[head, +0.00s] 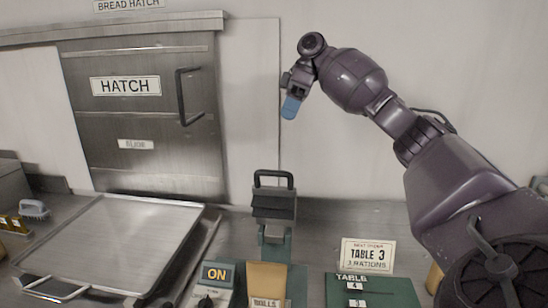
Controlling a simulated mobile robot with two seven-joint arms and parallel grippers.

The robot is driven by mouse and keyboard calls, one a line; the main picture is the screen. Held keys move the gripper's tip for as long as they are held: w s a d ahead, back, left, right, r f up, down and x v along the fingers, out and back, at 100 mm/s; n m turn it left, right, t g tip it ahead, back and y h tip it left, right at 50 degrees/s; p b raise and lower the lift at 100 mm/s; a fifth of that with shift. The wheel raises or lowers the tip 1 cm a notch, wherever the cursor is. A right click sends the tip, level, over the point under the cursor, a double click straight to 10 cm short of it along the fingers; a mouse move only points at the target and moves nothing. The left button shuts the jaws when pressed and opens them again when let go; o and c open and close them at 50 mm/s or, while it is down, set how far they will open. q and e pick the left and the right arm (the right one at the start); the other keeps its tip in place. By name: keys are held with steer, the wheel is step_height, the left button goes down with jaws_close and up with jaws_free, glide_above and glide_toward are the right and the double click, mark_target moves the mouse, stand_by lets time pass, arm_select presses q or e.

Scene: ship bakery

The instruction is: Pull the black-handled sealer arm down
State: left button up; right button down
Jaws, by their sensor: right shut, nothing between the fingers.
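The sealer (275,240) stands upright on the counter at lower centre. Its arm has a black loop handle (273,178) at the top, and the arm appears raised. My right gripper (290,107) is above and slightly right of the handle in the picture, with its blue fingertips pointing down. The fingers are shut and hold nothing, and they are apart from the handle. My left gripper is out of view.
A metal tray (112,243) lies on the left of the counter, with a brush (33,209) beside it. An ON switch box (216,274), a tan box (266,284), a Table 3 card (367,256) and a green box (372,291) crowd the front. The metal hatch (148,112) is behind.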

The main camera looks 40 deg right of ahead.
arm_select(q)
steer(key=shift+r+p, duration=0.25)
steer(key=shift+p, duration=0.15)
arm_select(e)
steer(key=shift+s+a+r+x, duration=0.1)
steer(key=shift+s+a+x, duration=0.25)
steer(key=shift+x, duration=1.65)
steer(key=shift+s+a+r+x, duration=0.15)
steer(key=shift+s+x, duration=0.35)
steer(key=shift+x, duration=1.45)
steer(key=shift+s+a+r+x, duration=0.15)
steer(key=shift+s+x, duration=0.25)
steer(key=shift+x, duration=1.6)
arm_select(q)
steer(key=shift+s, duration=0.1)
